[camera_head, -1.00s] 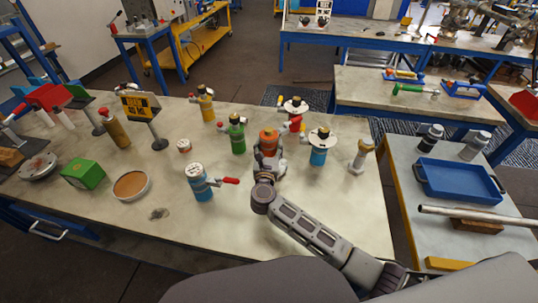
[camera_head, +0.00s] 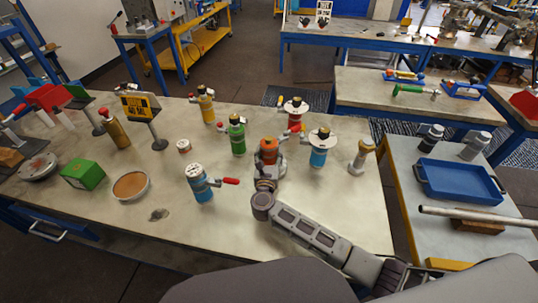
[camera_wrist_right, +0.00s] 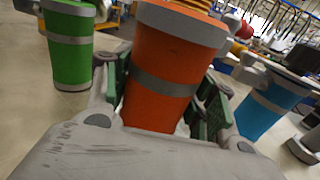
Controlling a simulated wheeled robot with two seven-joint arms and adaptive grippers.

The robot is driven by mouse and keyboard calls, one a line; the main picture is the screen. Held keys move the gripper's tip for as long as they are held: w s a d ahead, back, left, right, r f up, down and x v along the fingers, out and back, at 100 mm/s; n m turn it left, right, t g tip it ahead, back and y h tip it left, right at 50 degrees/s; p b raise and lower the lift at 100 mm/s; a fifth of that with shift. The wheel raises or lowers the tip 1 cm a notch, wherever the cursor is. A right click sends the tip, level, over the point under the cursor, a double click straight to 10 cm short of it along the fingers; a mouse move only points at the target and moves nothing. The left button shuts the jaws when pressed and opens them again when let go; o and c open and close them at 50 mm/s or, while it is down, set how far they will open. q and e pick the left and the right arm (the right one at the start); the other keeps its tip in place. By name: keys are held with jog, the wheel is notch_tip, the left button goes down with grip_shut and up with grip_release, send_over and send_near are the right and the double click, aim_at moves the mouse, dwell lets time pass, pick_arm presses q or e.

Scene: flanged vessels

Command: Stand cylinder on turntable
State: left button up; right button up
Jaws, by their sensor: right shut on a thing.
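An orange cylinder (camera_head: 268,148) with a grey band and dark top is held upright in my right gripper (camera_head: 268,165). In the right wrist view the orange cylinder (camera_wrist_right: 165,60) sits between the green-padded fingers of my right gripper (camera_wrist_right: 162,100), which are shut on it. Its lower end is hidden behind the gripper body. I cannot tell whether its base touches the table. A low round disc with a tan top and pale rim (camera_head: 131,186), possibly the turntable, lies on the left of the table, well away from the gripper. My left gripper is not in view.
A green cylinder (camera_head: 236,138), a blue one with a wide flange (camera_head: 319,155) and a red one (camera_head: 295,122) stand around the orange one. A blue vessel with a red handle (camera_head: 199,184) stands left of my right arm. A green box (camera_head: 83,176) is beside the disc.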

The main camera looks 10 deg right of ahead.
aim_at(268, 161)
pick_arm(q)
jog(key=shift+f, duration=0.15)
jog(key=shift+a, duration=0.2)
pick_arm(e)
jog(key=o, duration=1.5)
jog(key=shift+f, duration=0.1)
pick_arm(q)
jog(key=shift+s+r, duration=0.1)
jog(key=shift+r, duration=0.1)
pick_arm(e)
jog(key=shift+v, duration=1.3)
jog(key=shift+p+v, duration=0.35)
jog(key=shift+v, duration=2.1)
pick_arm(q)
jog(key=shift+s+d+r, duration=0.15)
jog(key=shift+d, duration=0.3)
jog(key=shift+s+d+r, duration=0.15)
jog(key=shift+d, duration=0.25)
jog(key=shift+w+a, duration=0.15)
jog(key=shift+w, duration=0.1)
